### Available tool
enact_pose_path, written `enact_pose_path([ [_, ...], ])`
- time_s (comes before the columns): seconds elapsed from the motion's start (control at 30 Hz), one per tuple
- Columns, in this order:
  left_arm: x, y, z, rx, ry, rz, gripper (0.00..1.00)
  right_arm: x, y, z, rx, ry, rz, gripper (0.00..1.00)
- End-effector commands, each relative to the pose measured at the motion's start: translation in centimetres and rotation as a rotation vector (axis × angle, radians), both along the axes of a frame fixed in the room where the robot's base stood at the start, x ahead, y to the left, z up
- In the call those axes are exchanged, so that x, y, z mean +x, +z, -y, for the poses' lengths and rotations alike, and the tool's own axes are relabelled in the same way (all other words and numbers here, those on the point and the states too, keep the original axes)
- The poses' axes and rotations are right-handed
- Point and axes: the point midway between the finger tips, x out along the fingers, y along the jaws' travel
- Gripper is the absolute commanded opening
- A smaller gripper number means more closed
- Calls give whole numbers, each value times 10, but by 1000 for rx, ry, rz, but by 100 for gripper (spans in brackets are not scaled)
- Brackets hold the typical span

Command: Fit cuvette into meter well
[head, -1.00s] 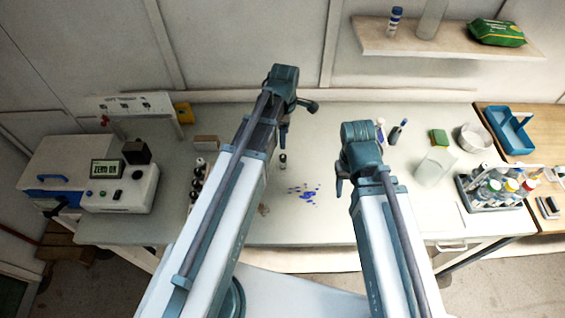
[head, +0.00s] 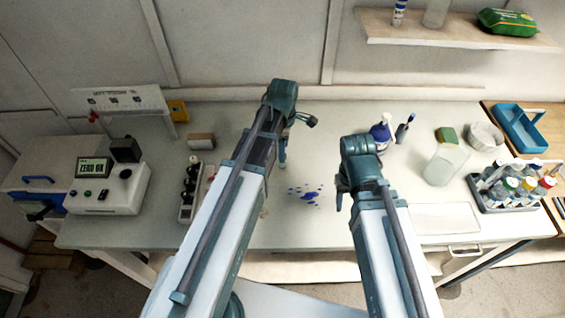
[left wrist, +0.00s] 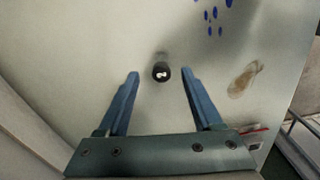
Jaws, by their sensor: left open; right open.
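A small vial with a black cap, which looks like the cuvette (left wrist: 161,72), stands on the bench. In the left wrist view it sits between the fingertips of my left gripper (left wrist: 160,76), which is open and apart from it. In the head view the vial (head: 282,161) is mostly hidden by my left gripper. The white meter (head: 110,195) stands at the left of the bench, its display reading "ZERO OK".
A rack of dark-capped vials (head: 187,205) stands between the meter and my left arm. Blue spots (head: 308,194) lie on the bench between my arms.

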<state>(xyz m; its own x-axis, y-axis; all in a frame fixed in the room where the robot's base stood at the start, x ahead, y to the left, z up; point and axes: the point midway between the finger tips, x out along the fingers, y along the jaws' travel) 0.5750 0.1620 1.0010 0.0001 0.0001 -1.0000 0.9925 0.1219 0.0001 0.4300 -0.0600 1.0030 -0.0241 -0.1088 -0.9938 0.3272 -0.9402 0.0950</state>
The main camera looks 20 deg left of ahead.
Motion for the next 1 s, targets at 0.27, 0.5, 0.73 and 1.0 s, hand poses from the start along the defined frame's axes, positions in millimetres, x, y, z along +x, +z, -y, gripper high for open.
enact_pose_path([
  [0.27,-3,-37,-3,0,0,0,67,0,-37,0,0,-1,0,50],
  [0.5,-2,-49,-3,0,0,0,67,0,-49,0,0,-1,0,50],
  [0.73,-2,-47,-3,0,0,0,56,0,-47,0,0,-1,0,50],
  [1.0,-2,-47,-3,0,0,0,8,0,-47,0,0,-1,0,50],
])
